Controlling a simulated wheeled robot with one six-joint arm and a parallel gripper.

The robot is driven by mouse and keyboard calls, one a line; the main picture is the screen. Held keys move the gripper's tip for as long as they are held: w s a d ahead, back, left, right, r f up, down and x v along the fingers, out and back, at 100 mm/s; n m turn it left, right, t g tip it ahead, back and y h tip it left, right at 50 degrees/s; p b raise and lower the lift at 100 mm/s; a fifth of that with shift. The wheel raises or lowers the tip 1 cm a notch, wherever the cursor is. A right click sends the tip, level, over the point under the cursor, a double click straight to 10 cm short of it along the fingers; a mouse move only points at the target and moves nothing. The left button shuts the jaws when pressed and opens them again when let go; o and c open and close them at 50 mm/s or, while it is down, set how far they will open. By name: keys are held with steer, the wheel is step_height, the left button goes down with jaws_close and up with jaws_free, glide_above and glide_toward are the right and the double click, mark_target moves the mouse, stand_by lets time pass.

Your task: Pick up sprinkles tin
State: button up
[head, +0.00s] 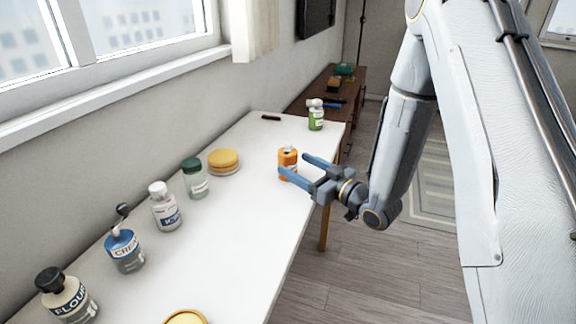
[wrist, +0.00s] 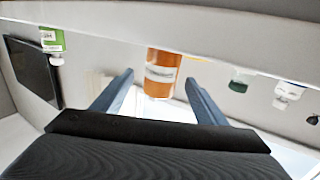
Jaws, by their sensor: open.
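An orange container (head: 288,154) with a pale label stands upright near the right edge of the white table; its label is too small to read, so I cannot confirm that it is the sprinkles tin. My gripper (head: 295,165) is open beside it at table height, its two blue fingers pointing at it from the right. In the wrist view the orange container (wrist: 163,66) shows between and beyond the open fingertips (wrist: 160,79). Nothing is held.
A green bottle (head: 316,115) stands at the table's far end. The table's (head: 215,245) middle is clear.

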mark_target(279, 156)
steer(key=shift+x, duration=1.15)
steer(key=p+x, duration=0.1)
steer(key=x, duration=0.4)
steer(key=shift+w+a+f, duration=0.15)
steer(key=shift+a+f, duration=0.05)
steer(key=shift+a, duration=0.1)
steer(key=shift+c, duration=0.2)
steer(key=c, duration=1.1)
steer(key=shift+c, duration=0.3)
steer(key=shift+r, duration=0.15)
